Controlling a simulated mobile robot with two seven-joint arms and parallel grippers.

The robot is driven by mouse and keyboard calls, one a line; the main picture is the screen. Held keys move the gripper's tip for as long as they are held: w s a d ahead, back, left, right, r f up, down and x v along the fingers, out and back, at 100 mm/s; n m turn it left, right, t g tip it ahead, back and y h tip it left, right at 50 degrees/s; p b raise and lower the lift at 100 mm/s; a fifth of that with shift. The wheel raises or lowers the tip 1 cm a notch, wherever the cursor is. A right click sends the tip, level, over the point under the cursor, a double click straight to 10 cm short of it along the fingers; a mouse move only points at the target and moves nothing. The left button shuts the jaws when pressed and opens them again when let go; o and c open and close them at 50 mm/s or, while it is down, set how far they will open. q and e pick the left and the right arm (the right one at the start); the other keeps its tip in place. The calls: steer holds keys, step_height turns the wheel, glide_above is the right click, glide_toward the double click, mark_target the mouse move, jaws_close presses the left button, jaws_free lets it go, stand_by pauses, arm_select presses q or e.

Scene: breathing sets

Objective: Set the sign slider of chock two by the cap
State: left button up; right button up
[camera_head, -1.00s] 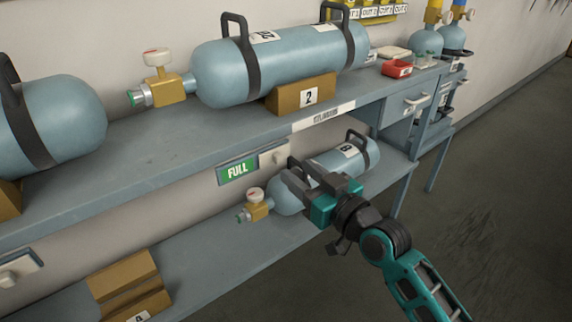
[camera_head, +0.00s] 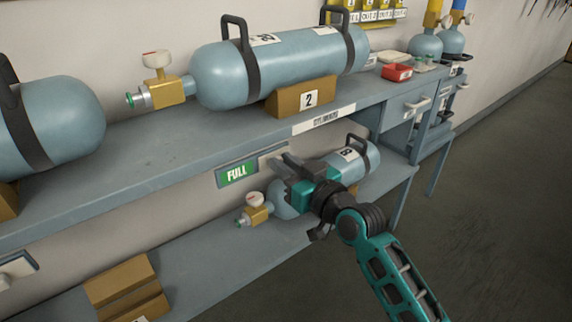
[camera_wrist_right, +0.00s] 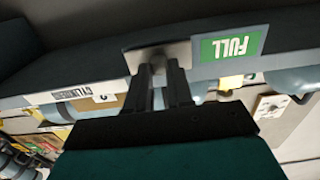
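The chock marked 2 (camera_head: 309,99) sits under a large blue cylinder on the upper shelf. Below it, on the shelf's front edge, is the sign rail with a green FULL panel (camera_head: 237,172). In the right wrist view the FULL panel (camera_wrist_right: 230,46) is upside down, with a grey slider plate (camera_wrist_right: 140,56) beside it. The cap (camera_wrist_right: 158,68) on the plate shows between my right fingertips; they look closed on it, largely hiding it. My right gripper (camera_head: 281,163) is at the right end of the rail in the head view. My left gripper is not in view.
A smaller cylinder (camera_head: 350,163) with a gauge valve (camera_head: 255,208) lies on the lower shelf behind my right arm. An empty wooden chock (camera_head: 125,285) stands lower left. A red tray (camera_head: 397,72) is at the upper shelf's far end. The floor at right is clear.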

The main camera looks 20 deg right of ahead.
jaws_close()
steer(key=a+p, duration=0.1)
steer(key=s+a+p, duration=0.1)
steer(key=a+p, duration=0.1)
steer(key=shift+s+a+r, duration=0.25)
steer(key=shift+a, duration=0.15)
steer(key=a+p, duration=0.1)
steer(key=a, duration=0.1)
steer(key=s+a+p, duration=0.1)
steer(key=a, duration=0.1)
steer(key=shift+s+f, duration=0.15)
steer(key=shift+s, duration=0.05)
steer(key=shift+s+a+f, duration=0.15)
steer(key=shift+a, duration=0.2)
steer(key=shift+o, duration=1.8)
jaws_free()
steer(key=shift+o, duration=0.6)
